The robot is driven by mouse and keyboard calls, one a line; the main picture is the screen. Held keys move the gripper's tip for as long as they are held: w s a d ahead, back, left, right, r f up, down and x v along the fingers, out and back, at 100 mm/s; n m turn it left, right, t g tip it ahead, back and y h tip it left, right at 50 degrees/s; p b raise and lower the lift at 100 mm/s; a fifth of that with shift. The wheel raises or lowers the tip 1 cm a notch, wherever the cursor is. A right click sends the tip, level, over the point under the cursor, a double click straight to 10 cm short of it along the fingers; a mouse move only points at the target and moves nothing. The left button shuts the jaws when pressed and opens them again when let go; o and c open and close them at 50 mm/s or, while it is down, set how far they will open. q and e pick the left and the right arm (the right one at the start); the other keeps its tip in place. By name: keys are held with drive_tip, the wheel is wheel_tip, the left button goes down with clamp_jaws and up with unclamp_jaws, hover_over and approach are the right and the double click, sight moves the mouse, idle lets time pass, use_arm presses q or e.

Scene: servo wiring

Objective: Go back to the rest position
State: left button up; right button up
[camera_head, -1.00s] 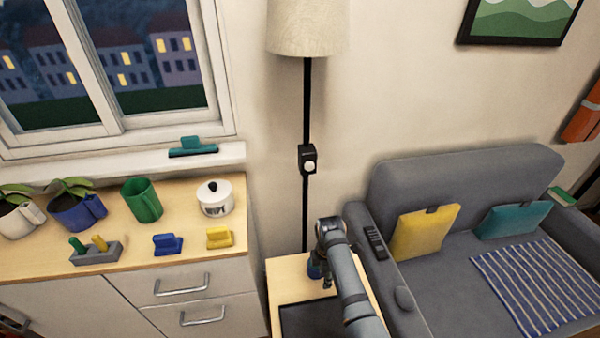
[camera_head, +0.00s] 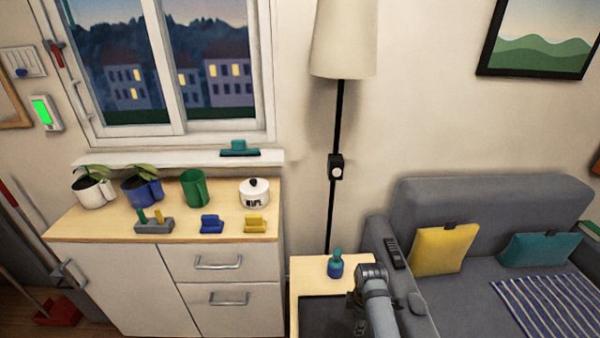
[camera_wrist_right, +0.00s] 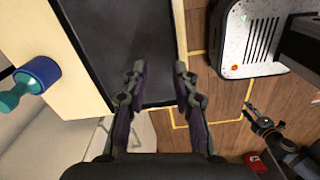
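My right gripper (camera_head: 358,318) is over the right part of the small side table (camera_head: 308,280). In the right wrist view my right gripper (camera_wrist_right: 157,75) has its fingertips apart with nothing between them. A blue bottle with a teal top (camera_head: 335,266) stands upright on the side table, apart from the gripper; it also shows in the right wrist view (camera_wrist_right: 38,75). My left gripper is out of the head view. A dark gripper, seemingly my left one (camera_wrist_right: 256,116), shows small at the right of the wrist view, its opening unclear.
A dark panel (camera_head: 322,318) covers the table's front. The grey sofa (camera_head: 470,205) stands close on the right, with a remote (camera_head: 394,252) on its arm. A floor lamp (camera_head: 335,205) rises behind the table. The cabinet (camera_head: 150,265) with pots and small blocks is on the left.

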drive_tip(key=s+d+r+m+t, duration=0.2)
drive_tip(key=s+d+r+m, duration=0.25)
drive_tip(key=s+m, duration=0.35)
drive_tip(key=s+d+r+m+t, duration=0.2)
drive_tip(key=s+d+r+m, duration=0.1)
drive_tip(key=s+r+m, duration=0.5)
drive_tip(key=s+d+f+g, duration=0.1)
drive_tip(key=s+f, duration=0.1)
drive_tip(key=f, duration=1.3)
drive_tip(key=s+d+f+g, duration=0.1)
drive_tip(key=d+f, duration=0.1)
drive_tip(key=f, duration=1.3)
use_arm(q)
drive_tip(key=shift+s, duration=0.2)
use_arm(e)
drive_tip(key=s+f, duration=1.5)
drive_tip(key=s, duration=0.3)
drive_tip(key=shift+d+g+h, duration=0.3)
drive_tip(key=shift+g+h, duration=0.1)
drive_tip(key=shift+s, duration=0.1)
